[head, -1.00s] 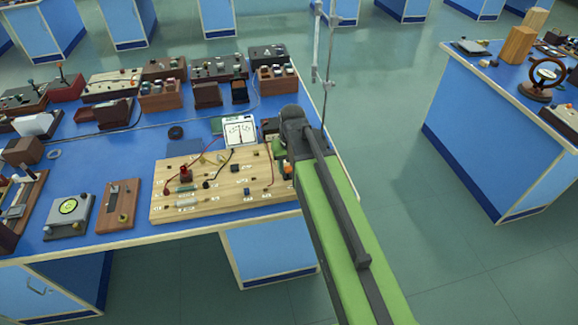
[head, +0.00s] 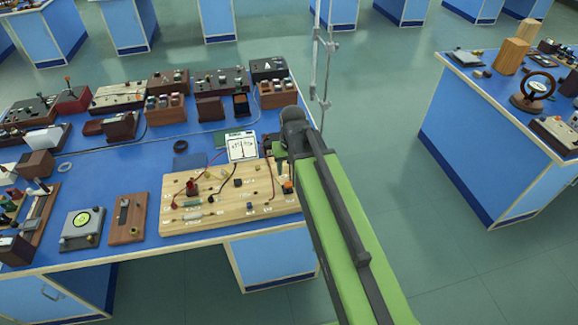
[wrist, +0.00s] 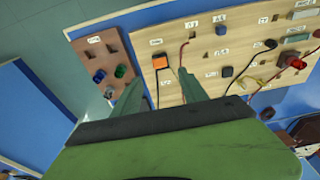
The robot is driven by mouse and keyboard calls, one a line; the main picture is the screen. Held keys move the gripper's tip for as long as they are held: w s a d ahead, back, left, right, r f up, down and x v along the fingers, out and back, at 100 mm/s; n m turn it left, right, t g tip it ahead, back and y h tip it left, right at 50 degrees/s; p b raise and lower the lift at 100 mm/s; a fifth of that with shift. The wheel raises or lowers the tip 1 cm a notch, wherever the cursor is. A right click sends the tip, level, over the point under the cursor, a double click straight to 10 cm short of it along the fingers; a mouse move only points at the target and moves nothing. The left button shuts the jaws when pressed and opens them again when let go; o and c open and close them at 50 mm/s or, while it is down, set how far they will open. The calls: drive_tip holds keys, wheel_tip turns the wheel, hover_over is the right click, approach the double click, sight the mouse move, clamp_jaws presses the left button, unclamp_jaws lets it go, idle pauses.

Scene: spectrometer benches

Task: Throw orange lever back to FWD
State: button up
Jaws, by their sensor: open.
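The orange lever (wrist: 159,63) shows in the wrist view as a small orange block on a dark base, near the edge of a pale wooden circuit board (wrist: 205,80). In the head view, the orange lever (head: 288,187) is a small spot at the board's right end. My gripper (wrist: 158,86) is open. Its two green fingers reach over the board, and the orange lever appears just beyond the gap between their tips, apart from them. In the head view my gripper (head: 281,156) is largely hidden by my arm. The label writing beside the lever is too small to read.
A brown block with blue, green and red knobs (wrist: 115,72) lies beside the board, near the left finger. Red and black wires (wrist: 247,70) run over the board. A white meter (head: 241,147) stands behind it. Open floor (head: 380,150) lies right of the bench.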

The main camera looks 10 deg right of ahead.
wheel_tip(320, 180, up, 8)
drive_tip(key=s+p, duration=0.1)
drive_tip(key=p, duration=0.5)
drive_tip(key=shift+f, duration=0.15)
drive_tip(key=shift+s, duration=0.1)
drive_tip(key=s+d+f+g+b, duration=0.1)
drive_tip(key=s+f+b, duration=0.6)
drive_tip(key=f+b, duration=0.3)
drive_tip(key=shift+s+d+f+g, duration=0.25)
drive_tip(key=shift+s+d+g, duration=0.1)
drive_tip(key=shift+g, duration=0.05)
